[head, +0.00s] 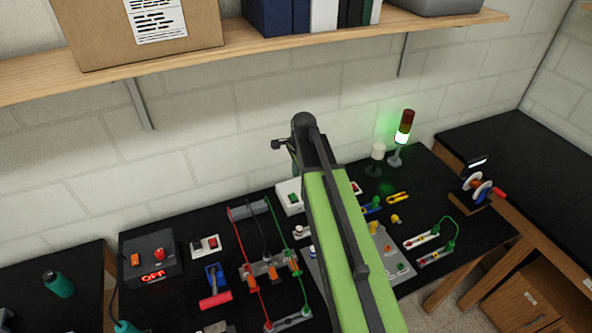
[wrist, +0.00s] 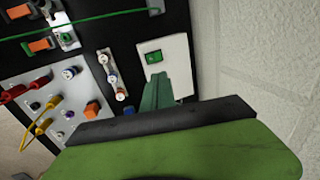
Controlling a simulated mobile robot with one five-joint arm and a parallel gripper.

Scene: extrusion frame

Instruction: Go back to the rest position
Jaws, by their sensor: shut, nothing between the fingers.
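My green arm rises from the bottom of the head view and reaches over the black bench (head: 140,240) towards the wall. My gripper (wrist: 158,80) shows in the wrist view as narrow dark green fingers, closed together with nothing between them. Its tips overlap the picture of a white box (wrist: 176,50) with a green rocker switch (wrist: 154,57); I cannot tell whether they touch it. The white box (head: 287,197) also shows in the head view, partly behind my arm. In the head view the fingers are mostly hidden behind the arm's bend.
A wooden shelf (head: 270,49) with a carton (head: 140,35) and binders spans the wall above. A signal tower (head: 403,137) glows green at the bench's back right. A power unit (head: 152,262) reading OFF, cables and small parts cover the bench.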

